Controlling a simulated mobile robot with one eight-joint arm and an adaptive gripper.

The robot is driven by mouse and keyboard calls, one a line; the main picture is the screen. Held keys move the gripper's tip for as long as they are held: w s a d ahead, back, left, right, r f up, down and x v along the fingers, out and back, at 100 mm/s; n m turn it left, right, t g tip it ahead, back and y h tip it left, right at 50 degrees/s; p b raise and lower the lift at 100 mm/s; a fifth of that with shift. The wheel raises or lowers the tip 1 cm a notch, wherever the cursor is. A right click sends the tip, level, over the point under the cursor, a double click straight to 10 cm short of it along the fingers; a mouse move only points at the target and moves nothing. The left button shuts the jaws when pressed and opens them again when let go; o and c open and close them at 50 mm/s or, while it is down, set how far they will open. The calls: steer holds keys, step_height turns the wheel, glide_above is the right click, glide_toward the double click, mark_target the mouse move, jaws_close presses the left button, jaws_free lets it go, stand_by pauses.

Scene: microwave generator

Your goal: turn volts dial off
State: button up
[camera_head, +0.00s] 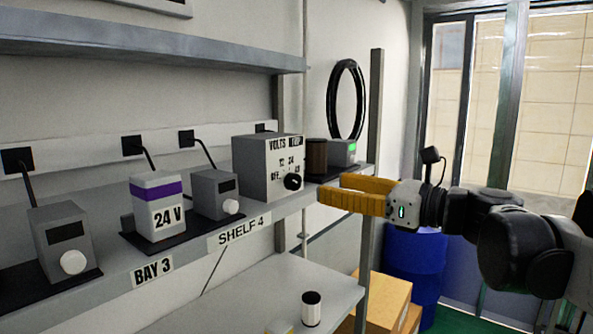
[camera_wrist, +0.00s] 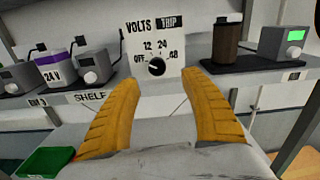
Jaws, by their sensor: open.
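The volts dial is a black knob (camera_head: 292,182) on the front of a grey-white box (camera_head: 258,168) labelled VOLTS, with OFF, 12, 24 and 48 around the knob. The knob also shows in the wrist view (camera_wrist: 156,67), between and beyond my fingertips. Its small pale mark seems to lie toward the upper left, but the exact setting is too small to tell. My gripper (camera_head: 328,192) is open and empty, with yellow fingers, in front of the box and to the right of the knob in the head view. In the wrist view my gripper (camera_wrist: 160,78) points at the box, apart from the knob.
The box stands on a grey shelf marked SHELF 4 (camera_head: 238,232). Left of it are a charger (camera_head: 215,195) and a purple-topped 24 V battery (camera_head: 157,208). Right are a brown cylinder (camera_wrist: 226,44) and a green-screened device (camera_wrist: 285,45). A lower shelf holds a white-and-black jar (camera_head: 311,309).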

mark_target(297, 181)
steer(key=p+x, duration=0.1)
steer(key=x, duration=0.3)
steer(key=p+x, duration=0.1)
steer(key=x, duration=0.3)
steer(key=shift+s+a, duration=0.1)
steer(key=shift+a, duration=0.35)
steer(key=shift+s+a, duration=0.1)
steer(key=shift+a, duration=0.1)
steer(key=shift+w+f, duration=0.1)
steer(key=shift+w, duration=0.4)
steer(key=shift+s, duration=0.2)
jaws_close()
